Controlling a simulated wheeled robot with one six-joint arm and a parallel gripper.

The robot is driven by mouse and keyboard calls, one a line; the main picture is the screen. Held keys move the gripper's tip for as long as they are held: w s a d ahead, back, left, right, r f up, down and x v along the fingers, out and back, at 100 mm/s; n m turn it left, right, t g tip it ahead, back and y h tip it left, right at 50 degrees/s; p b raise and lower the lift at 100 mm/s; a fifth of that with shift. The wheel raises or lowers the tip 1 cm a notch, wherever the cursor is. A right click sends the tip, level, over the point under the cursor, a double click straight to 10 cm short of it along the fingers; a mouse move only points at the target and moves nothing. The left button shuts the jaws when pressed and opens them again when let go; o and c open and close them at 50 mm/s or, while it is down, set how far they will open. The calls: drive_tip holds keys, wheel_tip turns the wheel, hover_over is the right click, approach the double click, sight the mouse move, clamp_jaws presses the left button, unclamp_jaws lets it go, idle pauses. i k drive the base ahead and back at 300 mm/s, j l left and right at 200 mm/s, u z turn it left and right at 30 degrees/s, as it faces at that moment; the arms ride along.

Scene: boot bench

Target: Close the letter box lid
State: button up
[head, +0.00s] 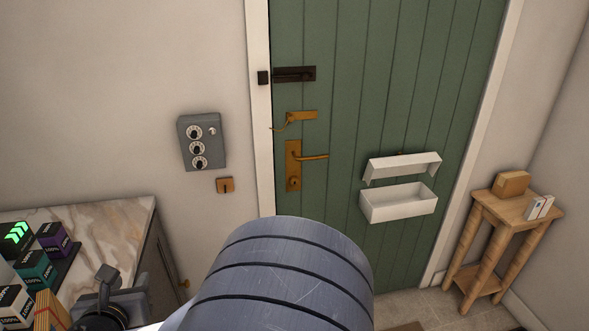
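The white letter box (398,206) is mounted low on the green door, right of the door handle. Its white lid (403,163) stands open, raised above the box with a gap between them, so the open top shows. My gripper (112,292) seems to be the dark grey part at the lower left, in front of the marble-topped cabinet and far left of the letter box. Its fingers are not clear, and I cannot tell whether it is open or holds anything. My large blue-grey arm link fills the bottom middle and hides part of the door's bottom.
The green door (350,110) has a brass handle (312,157), a latch hook (300,116) and a dark bolt (295,74). A wooden stand (484,212) is on the right. The marble-topped cabinet (110,225) with several small boxes is at left. A grey dial box (201,142) hangs on the wall.

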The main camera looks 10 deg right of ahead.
sight(417, 163)
drive_tip(key=z, duration=1.15)
drive_tip(key=u, duration=1.85)
drive_tip(key=k+l, duration=0.3)
drive_tip(key=l+z, duration=0.2)
drive_tip(key=z, duration=1.1)
drive_tip(key=i+j+z, duration=0.15)
drive_tip(key=j, duration=0.15)
drive_tip(key=i+j+z, duration=0.2)
drive_tip(key=j+z, duration=0.15)
drive_tip(key=j, duration=0.25)
drive_tip(key=i+j+z, duration=0.15)
drive_tip(key=j, duration=0.2)
